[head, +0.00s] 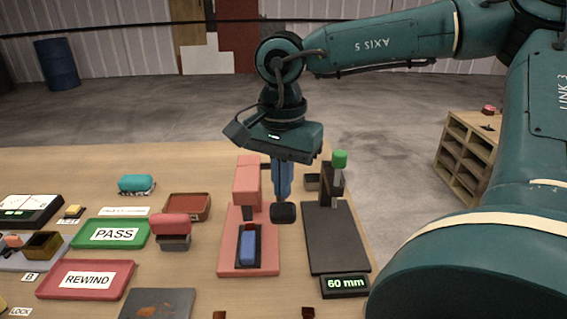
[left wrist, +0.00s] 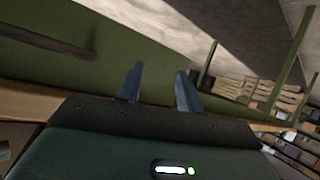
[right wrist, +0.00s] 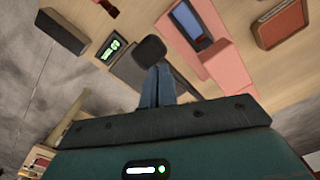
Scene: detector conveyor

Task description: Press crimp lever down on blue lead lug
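The pink crimp press has a base (head: 235,266) and an upright column (head: 246,178). The blue lead lug (head: 248,246) lies in a dark slot on the base, and also shows in the right wrist view (right wrist: 190,22). A black knob (head: 283,212), seemingly the crimp lever's end, is at the right of the press. My right gripper (head: 283,194) points down with its blue fingers together, tips at the knob; it also shows in the right wrist view (right wrist: 157,70). I cannot tell whether they touch it. My left gripper (left wrist: 158,80) is open and empty, away from the bench.
A dark plate (head: 333,237) with a green-topped post (head: 340,160) and a "60 mm" display (head: 345,285) stands just right of the press. A red-topped block (head: 172,226), a green PASS tray (head: 92,234) and a red REWIND tray (head: 62,281) lie left.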

